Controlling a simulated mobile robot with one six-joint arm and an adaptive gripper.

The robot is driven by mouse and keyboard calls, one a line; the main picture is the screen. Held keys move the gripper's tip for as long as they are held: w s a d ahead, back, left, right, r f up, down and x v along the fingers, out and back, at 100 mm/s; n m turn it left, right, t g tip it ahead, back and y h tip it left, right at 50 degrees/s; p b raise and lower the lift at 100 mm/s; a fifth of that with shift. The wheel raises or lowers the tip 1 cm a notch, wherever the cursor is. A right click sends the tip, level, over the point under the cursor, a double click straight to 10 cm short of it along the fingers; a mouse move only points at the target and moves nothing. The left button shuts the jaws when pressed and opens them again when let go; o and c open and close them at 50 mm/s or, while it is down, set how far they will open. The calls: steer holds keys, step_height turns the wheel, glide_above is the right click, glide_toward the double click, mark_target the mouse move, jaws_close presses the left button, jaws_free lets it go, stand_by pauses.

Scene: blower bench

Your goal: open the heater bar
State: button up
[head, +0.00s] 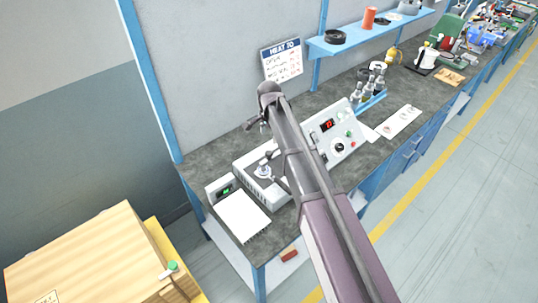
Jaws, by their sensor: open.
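My arm reaches from the lower right up over the bench in the head view. Its end bends down at the far tip, where my gripper (256,124) shows small and dark. It is open, and I see nothing between its fingers. Below it on the bench is a low grey machine (245,162) with a silver round fitting (263,170) on top. My arm covers part of this machine. I cannot clearly pick out the heater bar; it may be part of this machine, partly behind my arm. The gripper is above and behind the machine, apparently not touching it.
A control box (338,138) with a red display and knobs stands right of my arm. A white plate (243,217) and a small green display (226,190) are at the front left. A sign (281,60) stands behind. A blue shelf (360,38) overhangs the back right.

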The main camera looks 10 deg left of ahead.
mark_target(269, 152)
steer(key=shift+f+b, duration=3.8)
steer(key=shift+f, duration=0.3)
jaws_close()
